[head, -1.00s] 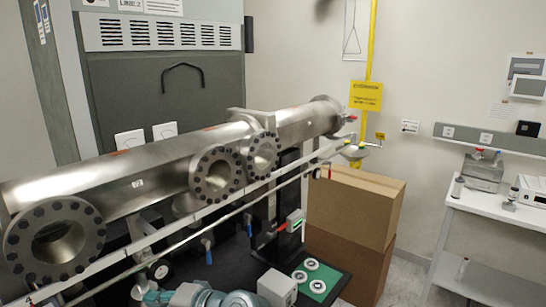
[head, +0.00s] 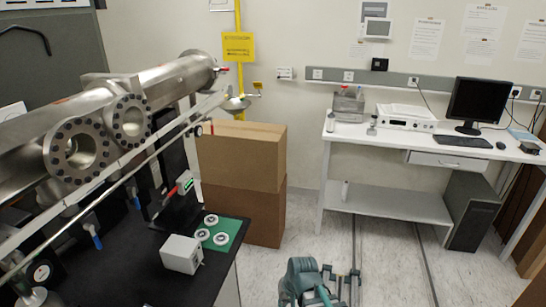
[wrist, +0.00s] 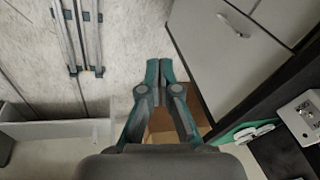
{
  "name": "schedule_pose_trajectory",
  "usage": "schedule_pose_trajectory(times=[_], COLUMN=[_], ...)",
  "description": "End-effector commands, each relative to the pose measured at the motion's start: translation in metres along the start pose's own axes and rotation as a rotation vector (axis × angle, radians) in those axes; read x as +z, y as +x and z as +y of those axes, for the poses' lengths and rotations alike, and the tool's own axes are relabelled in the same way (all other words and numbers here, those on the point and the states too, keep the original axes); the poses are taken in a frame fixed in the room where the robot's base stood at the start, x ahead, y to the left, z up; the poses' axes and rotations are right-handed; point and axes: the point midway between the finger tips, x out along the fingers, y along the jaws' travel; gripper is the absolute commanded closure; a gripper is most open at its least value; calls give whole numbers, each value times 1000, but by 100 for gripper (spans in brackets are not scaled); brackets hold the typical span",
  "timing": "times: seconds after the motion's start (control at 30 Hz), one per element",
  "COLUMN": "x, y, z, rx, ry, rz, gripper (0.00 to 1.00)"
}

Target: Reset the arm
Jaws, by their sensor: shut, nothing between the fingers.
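My gripper (wrist: 159,66) shows in the wrist view with its two teal fingers together and nothing between them. It hangs over open floor beside the black-topped bench, with the brown cardboard boxes (wrist: 160,122) partly visible behind the fingers. In the head view, teal parts of my arm show at the bottom edge, right of the bench. The gripper itself cannot be made out there.
The black-topped bench (head: 130,262) holds a steel vacuum tube (head: 165,83), a white box (head: 181,254) and a green mat (head: 226,229) with white rings. Stacked cardboard boxes (head: 240,160) stand behind it. A white desk (head: 350,138) is at right.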

Motion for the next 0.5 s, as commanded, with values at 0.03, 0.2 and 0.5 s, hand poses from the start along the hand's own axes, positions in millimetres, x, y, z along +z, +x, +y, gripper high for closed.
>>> schedule_pose_trajectory(times=[0.03,0.2,0.5], x=[7,29,83], y=[6,19,67], z=[27,94,155], rx=[36,134,208], ry=[13,28,42], rz=[-24,-97,-221], gripper=[100,100,100])
